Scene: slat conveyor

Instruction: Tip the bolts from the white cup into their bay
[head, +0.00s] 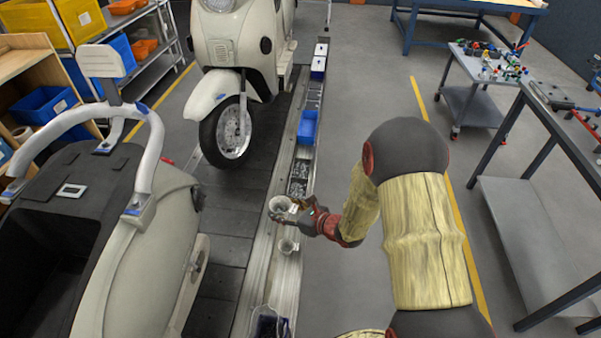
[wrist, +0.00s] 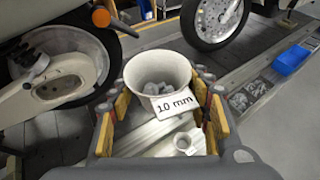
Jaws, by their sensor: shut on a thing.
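My gripper (head: 304,213) is shut on a white cup (head: 280,205), above the rail beside the conveyor. In the wrist view the cup (wrist: 157,72) sits between the yellow finger pads, mouth up, with grey bolts (wrist: 158,87) inside. A label on its front reads "10 mm" (wrist: 173,104). In the head view, bays holding metal parts (head: 299,178) lie in the rail just beyond the cup; in the wrist view they are at the right (wrist: 247,94). I cannot read which bay is which.
A second, smaller white cup (head: 288,246) stands on the rail, nearer than the held one. A blue bin (head: 307,127) sits farther along the rail. Cream scooters stand on the slat conveyor to the left (head: 225,85). A dark container (head: 268,325) is at the near end.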

